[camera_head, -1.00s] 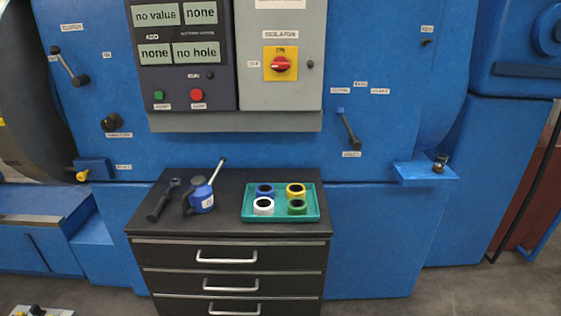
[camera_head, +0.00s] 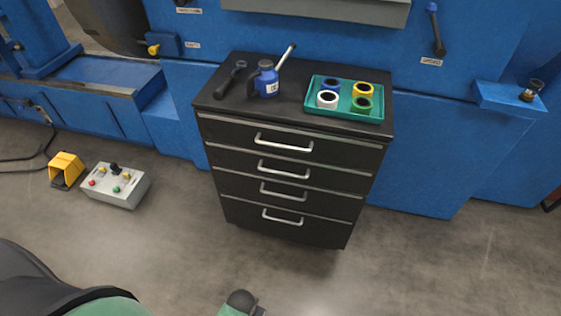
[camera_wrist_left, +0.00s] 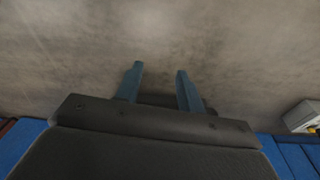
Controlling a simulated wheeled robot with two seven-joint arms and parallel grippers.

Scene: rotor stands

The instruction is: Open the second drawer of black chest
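The black chest (camera_head: 375,150) stands against the blue machine in the head view, with several drawers stacked on its front, all shut. The second drawer from the top (camera_head: 235,160) has a silver bar handle (camera_head: 283,169). My left gripper (camera_wrist_left: 158,68) shows in the left wrist view with its two blue fingers apart and nothing between them, over bare floor. Neither gripper's fingers show in the head view; only parts of my own body show along its bottom edge. The chest does not show in the left wrist view.
On the chest top are a teal tray (camera_head: 318,109) with several coloured rings, a blue oil can (camera_head: 266,82) and a dark tool (camera_head: 228,80). A grey control box (camera_head: 115,187) and a yellow pedal (camera_head: 66,170) lie on the floor at left. Floor before the chest is clear.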

